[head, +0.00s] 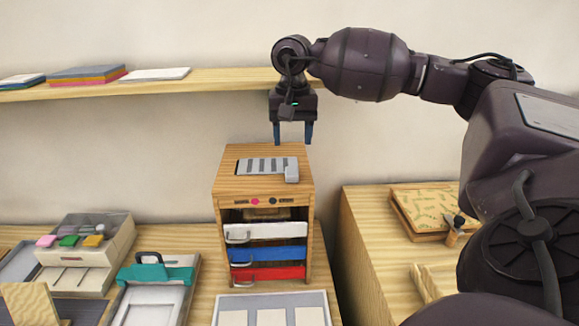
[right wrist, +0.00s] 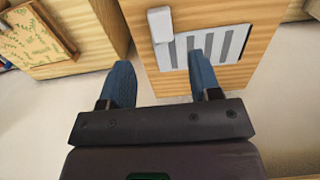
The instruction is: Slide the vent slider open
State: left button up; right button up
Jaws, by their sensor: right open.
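The vent slider is a grey slotted plate (head: 264,167) on top of the wooden drawer cabinet (head: 308,195), with a raised light-grey tab (head: 292,170) at its right end. In the right wrist view the tab (right wrist: 160,24) stands at the left end of the slotted plate (right wrist: 236,44). My right gripper (head: 293,143) is above the back of the cabinet, pointing down, open and empty. In the right wrist view its two blue fingers (right wrist: 162,82) are apart, with one finger overlapping the plate in the picture; neither holds the tab. My left gripper is not in view.
The cabinet has white, blue and red drawers (head: 266,255) in front. A shelf (head: 220,78) runs along the wall behind my right gripper. A stamp box (head: 110,250) and clipboard (head: 150,300) lie left. A lower wooden surface (head: 365,225) with a patterned box (head: 425,205) is right.

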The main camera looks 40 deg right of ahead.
aim_at(291, 170)
notch_tip(291, 170, down, 8)
jog(key=shift+w+f, duration=0.1)
jog(key=shift+f, duration=0.1)
dwell(0.3)
jog(key=shift+a, duration=0.1)
grip_shut()
